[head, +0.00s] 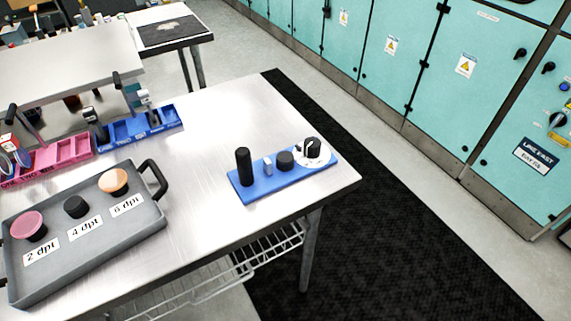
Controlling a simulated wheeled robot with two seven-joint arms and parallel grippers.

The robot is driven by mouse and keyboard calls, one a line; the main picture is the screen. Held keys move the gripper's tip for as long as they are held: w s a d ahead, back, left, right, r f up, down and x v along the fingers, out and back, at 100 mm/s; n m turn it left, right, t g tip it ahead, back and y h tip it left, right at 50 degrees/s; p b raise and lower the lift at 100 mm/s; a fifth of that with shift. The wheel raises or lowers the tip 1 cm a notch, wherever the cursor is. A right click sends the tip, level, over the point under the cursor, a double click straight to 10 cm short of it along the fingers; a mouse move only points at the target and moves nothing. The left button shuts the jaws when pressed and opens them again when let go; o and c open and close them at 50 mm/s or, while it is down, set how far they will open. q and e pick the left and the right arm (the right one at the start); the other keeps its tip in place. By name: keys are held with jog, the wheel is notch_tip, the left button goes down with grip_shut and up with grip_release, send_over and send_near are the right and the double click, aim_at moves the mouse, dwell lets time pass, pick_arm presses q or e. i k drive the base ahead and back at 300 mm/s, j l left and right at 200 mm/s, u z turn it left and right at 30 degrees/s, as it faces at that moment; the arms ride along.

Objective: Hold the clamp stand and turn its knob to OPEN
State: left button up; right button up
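The clamp stand (258,189) is a blue base lying near the right end of the metal table. A tall black post (243,167) stands upright at its left end. A small grey block (267,165) and a short black cylinder (285,160) are in its middle. A black knob (311,147) with a white pointer mark sits on a white round dial (326,158) at its right end. The dial's lettering is too small to read, so the knob's setting cannot be told. Neither gripper is in view.
A grey tray (150,222) with black handles stands at the table's left front, holding round pieces labelled 2 dpt, 4 dpt and 6 dpt. Pink (75,150) and blue (167,117) racks stand behind it. The metal table (235,110) is bare around the stand. Teal cabinets (400,75) line the right.

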aim_at(312, 145)
jog(key=i+l+u, duration=0.15)
jog(key=l+u, duration=0.2)
jog(key=i+l+u, duration=0.1)
jog(key=l+u, duration=0.2)
jog(key=l, duration=0.25)
jog(key=l+u, duration=0.35)
jog(key=l, duration=0.15)
jog(key=i, duration=0.05)
